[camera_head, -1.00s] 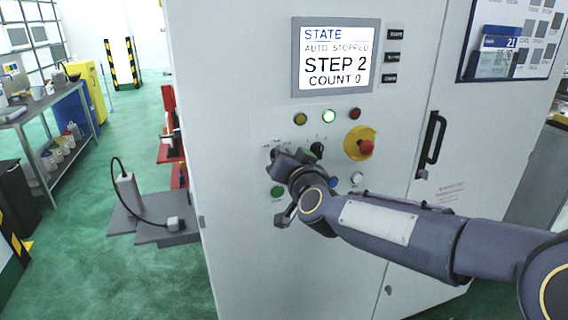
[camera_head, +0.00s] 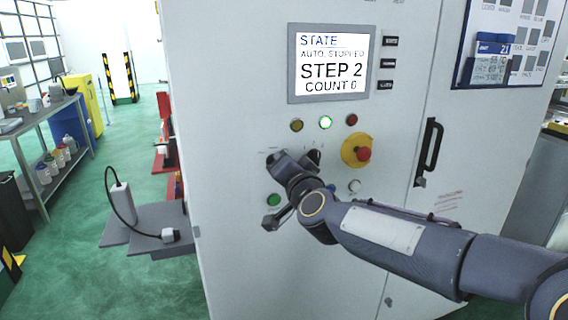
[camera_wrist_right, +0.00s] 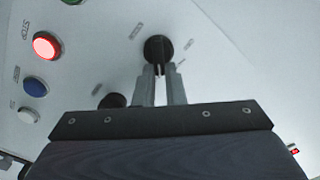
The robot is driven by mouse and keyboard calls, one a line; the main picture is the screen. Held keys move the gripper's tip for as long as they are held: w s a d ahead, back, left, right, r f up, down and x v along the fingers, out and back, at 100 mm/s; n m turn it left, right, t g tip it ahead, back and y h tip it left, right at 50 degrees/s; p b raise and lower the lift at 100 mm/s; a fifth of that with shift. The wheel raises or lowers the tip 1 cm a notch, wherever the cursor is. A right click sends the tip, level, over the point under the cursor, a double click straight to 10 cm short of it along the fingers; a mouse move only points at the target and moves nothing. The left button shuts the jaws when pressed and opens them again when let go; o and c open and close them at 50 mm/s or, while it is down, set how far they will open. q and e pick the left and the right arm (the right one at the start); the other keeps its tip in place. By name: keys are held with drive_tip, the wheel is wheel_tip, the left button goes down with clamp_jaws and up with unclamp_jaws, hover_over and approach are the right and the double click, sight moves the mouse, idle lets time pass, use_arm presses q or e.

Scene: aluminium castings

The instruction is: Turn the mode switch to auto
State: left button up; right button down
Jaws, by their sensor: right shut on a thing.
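The mode switch is a round black knob (camera_wrist_right: 158,48) on the grey cabinet front; it shows in the right wrist view between my fingertips. My right gripper (camera_wrist_right: 159,72) is shut on this knob. In the head view my right gripper (camera_head: 279,159) is at the left of the knob row and hides most of the knob. The small labels beside the knob are unreadable, so I cannot tell its setting. A second black knob (camera_head: 315,157) is just to the right; it also shows in the wrist view (camera_wrist_right: 112,101). My left gripper is not in view.
The screen (camera_head: 331,65) reads AUTO STOPPED, STEP 2. A lit green lamp (camera_head: 325,122) is above the knobs. A red emergency button (camera_head: 363,154) on yellow is to the right. The wrist view shows a lit red STOP button (camera_wrist_right: 46,45) and a blue button (camera_wrist_right: 35,86).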

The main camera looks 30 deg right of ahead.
drive_tip(key=c, duration=1.5)
unclamp_jaws()
drive_tip(key=v, duration=0.7)
drive_tip(key=shift+s+a+p, duration=0.15)
drive_tip(key=shift+s+p, duration=0.15)
drive_tip(key=shift+s, duration=0.1)
